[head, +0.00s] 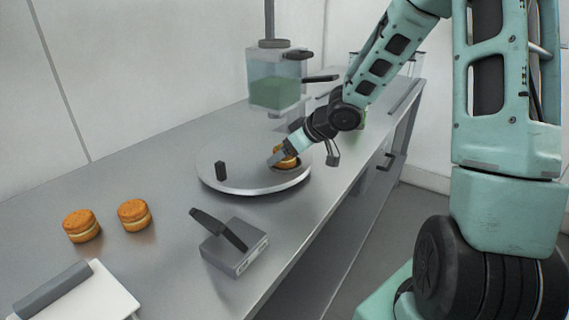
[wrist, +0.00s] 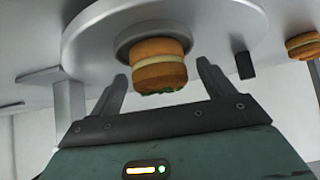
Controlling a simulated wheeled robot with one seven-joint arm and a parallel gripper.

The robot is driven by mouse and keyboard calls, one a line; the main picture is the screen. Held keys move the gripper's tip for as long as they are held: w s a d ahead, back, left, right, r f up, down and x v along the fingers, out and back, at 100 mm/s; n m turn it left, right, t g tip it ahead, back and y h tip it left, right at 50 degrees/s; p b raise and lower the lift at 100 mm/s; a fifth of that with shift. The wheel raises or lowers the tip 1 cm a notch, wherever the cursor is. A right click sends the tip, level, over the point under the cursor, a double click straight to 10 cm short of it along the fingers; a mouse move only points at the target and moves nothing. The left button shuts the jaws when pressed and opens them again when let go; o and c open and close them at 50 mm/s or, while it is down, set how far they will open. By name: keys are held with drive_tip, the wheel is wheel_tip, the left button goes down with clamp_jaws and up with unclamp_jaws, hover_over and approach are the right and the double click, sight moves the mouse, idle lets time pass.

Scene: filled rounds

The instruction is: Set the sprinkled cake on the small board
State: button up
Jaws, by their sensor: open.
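A round orange-brown cake with a pale filling band (head: 287,161) stands on the round grey turntable (head: 238,183). In the wrist view, which looks upside down, this cake (wrist: 160,66) rests on a small raised disc and has green bits on its top face. My gripper (wrist: 161,75) is open, with one finger on each side of the cake and visible gaps between. In the head view my gripper partly hides the cake. A white board (head: 85,297) with a grey bar along one side lies at the bottom left, cut off by the frame; I cannot tell whether it is the small board.
Two plain-topped cakes, one (head: 82,226) left of the other (head: 135,214), stand on the steel counter (head: 165,260). A grey box with a dark lever (head: 233,248) sits near the front edge. A dispenser with green contents (head: 275,90) stands behind the turntable. A dark peg (head: 221,170) rises from the turntable.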

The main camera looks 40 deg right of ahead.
drive_tip(key=shift+w+a+f, duration=0.1)
drive_tip(key=shift+w+f, duration=0.2)
drive_tip(key=shift+f, duration=0.15)
drive_tip(key=shift+r, duration=0.15)
drive_tip(key=c, duration=0.8)
